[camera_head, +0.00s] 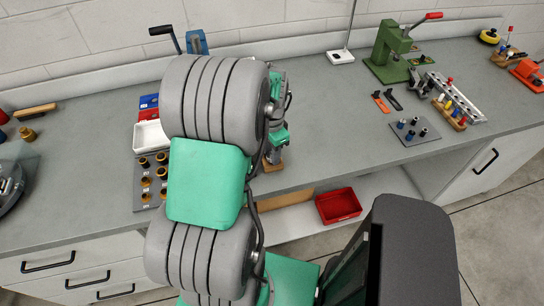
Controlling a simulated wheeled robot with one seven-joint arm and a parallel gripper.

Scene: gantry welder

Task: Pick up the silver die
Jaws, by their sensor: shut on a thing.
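My gripper (275,154) is partly hidden behind my own arm, low over the front part of the bench. It is shut on a small greyish thing at its tips, which I take to be the silver die (273,157). The die is tiny here and mostly covered, so its outline is unclear. A small wooden block (272,166) shows right below the fingertips. I cannot tell whether the die touches the block.
A grey plate with several small dies (430,140) lies to the right. A tray of brass pieces (139,196) is on the left. A green press (388,50) stands behind. A red bin (339,206) is on the lower shelf. Bench space right of my gripper is clear.

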